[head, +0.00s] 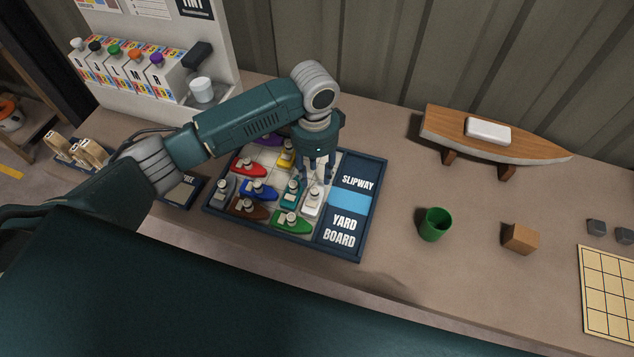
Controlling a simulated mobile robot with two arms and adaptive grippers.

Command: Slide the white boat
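The white boat (312,204) sits on the yard board (363,233), in its right boat column beside the blue slipway strip (348,201). My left gripper (316,180) points down over the board, just behind the white boat in the picture. Its fingers stand apart, with no boat visibly held between them. I cannot tell whether a fingertip touches the white boat's far end. The arm and fingers hide part of the board's back. My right gripper is not in view.
Teal (290,195), green (291,222), yellow (286,155), red (249,165), blue (259,189) and other boats crowd the board. A green cup (434,224), wooden block (519,239) and model hull (490,138) stand to the right. Bench between board and cup is clear.

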